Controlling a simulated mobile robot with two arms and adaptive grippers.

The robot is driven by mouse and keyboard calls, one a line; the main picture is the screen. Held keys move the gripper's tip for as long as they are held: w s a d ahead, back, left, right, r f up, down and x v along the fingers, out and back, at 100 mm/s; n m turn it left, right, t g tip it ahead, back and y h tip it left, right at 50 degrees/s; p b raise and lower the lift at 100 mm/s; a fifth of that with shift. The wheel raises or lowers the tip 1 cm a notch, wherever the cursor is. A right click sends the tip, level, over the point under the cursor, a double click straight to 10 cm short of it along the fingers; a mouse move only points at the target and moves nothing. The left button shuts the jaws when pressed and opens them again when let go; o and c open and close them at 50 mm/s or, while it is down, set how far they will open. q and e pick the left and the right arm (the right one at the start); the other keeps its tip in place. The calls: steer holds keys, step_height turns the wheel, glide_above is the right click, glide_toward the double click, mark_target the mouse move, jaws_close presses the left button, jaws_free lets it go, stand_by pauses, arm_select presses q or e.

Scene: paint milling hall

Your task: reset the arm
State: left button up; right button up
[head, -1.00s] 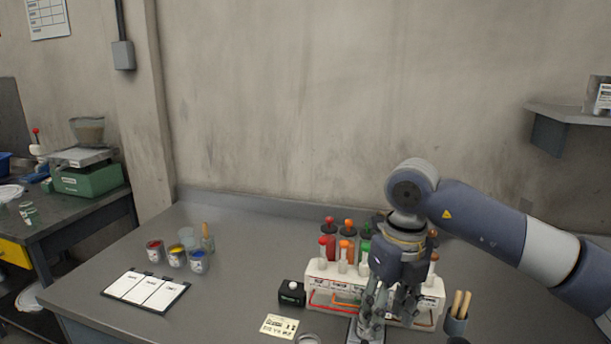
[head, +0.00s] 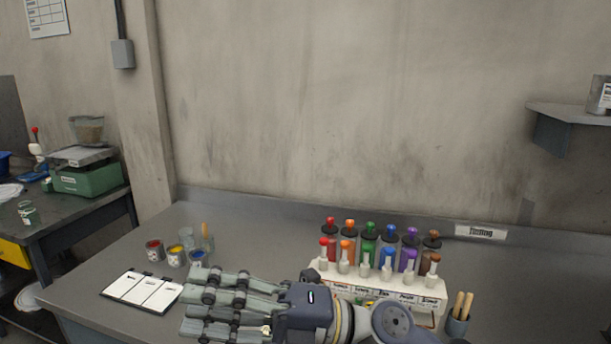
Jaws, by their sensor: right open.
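My right gripper (head: 200,308) is in the lower middle of the head view, its arm coming in from the bottom right. Its grey fingers are spread apart and point left. No object shows between them. It is in front of the white bottle rack (head: 330,266) and covers part of the bench top, including the spot where a small black box and a printed card stood. My left gripper is not in view.
The rack holds several colored dropper bottles (head: 387,258). A cup with wooden sticks (head: 457,318) stands right of it. The bench's back middle (head: 260,225) is clear.

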steer(key=w+d+f+m+t+h, duration=0.1)
steer(key=w+d+m+t+h, duration=0.85)
steer(key=m+t, duration=1.15)
steer(key=d+f+m+g+h, duration=0.4)
steer(key=d+f+m+h, duration=0.75)
steer(key=d+f, duration=0.75)
steer(key=s+d+f+m+g, duration=0.2)
steer(key=s+f+g, duration=0.4)
steer(key=s+f, duration=0.5)
steer(key=s+d+f+m+g, duration=0.2)
steer(key=s+f+g, duration=0.4)
steer(key=s+f, duration=0.5)
steer(key=s+f+g, duration=0.1)
steer(key=s+f, duration=0.1)
steer(key=f, duration=1.1)
steer(key=s+f, duration=0.2)
steer(key=f, duration=1)
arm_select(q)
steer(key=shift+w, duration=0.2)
arm_select(e)
steer(key=s+d+f+g, duration=0.1)
steer(key=s+d+f, duration=0.2)
steer(key=s+f, duration=1.3)
steer(key=shift+s+g, duration=0.3)
steer(key=shift+s, duration=0.2)
steer(key=shift+n, duration=0.25)
